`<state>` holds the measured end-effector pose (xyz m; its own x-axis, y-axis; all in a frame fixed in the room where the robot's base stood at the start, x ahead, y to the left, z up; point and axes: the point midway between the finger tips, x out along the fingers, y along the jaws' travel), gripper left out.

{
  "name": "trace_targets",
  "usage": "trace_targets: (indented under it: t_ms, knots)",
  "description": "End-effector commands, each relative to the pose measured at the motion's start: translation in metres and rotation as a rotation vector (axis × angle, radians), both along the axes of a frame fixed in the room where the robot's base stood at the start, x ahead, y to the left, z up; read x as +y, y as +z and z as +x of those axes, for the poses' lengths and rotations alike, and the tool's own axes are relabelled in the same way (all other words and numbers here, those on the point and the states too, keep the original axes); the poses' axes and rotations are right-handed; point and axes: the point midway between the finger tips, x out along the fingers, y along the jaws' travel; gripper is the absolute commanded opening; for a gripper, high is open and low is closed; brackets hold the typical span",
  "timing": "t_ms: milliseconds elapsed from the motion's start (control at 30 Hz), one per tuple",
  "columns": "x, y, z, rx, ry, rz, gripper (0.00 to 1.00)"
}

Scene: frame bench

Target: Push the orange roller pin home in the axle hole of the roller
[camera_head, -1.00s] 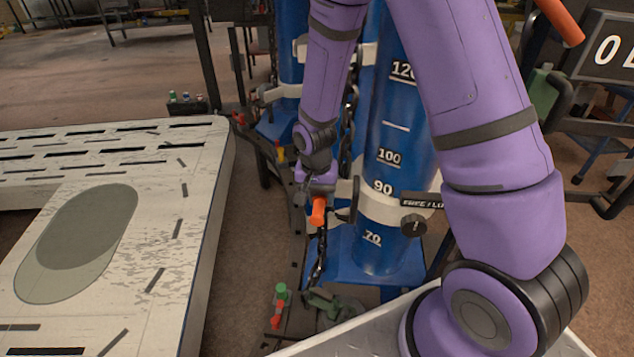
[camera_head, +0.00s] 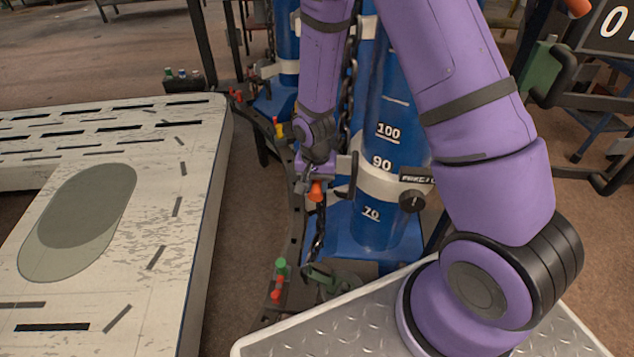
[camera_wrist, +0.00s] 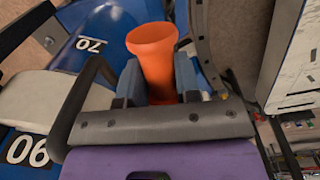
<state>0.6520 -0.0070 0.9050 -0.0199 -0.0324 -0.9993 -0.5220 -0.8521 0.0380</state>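The orange roller pin (camera_wrist: 152,48) stands out between the two grey-blue fingers of my gripper (camera_wrist: 159,82) in the wrist view, with a wide flared end pointing away from the wrist. The fingers press on both its sides. In the head view my gripper (camera_head: 316,183) hangs beside the white collar of a tall blue post, with the orange pin (camera_head: 316,192) small below it. The pin's lower part is hidden by the gripper body in the wrist view. I cannot make out the roller or its axle hole in either view.
The blue post (camera_head: 385,215) carries white numbers and a black knob (camera_head: 412,200) right of my gripper. A dark chain hangs close by. A pale slotted bench (camera_head: 190,210) lies left. Green and red pieces (camera_head: 279,277) stand on the dark rail below. Brown floor lies between bench and rail.

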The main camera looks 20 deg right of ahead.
Motion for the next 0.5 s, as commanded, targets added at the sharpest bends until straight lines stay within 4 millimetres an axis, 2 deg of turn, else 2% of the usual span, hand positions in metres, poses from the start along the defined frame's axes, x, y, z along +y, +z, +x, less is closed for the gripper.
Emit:
trace_targets:
  t_ms: [400, 433, 500]
  knots:
    - [-0.0011, 0.0002, 0.002, -0.001, -0.001, 0.0, 0.0]
    - [-0.0011, 0.0002, 0.0022, -0.001, -0.001, 0.0, 0.33]
    - [-0.0011, 0.0003, 0.0022, -0.001, -0.001, 0.0, 0.49]
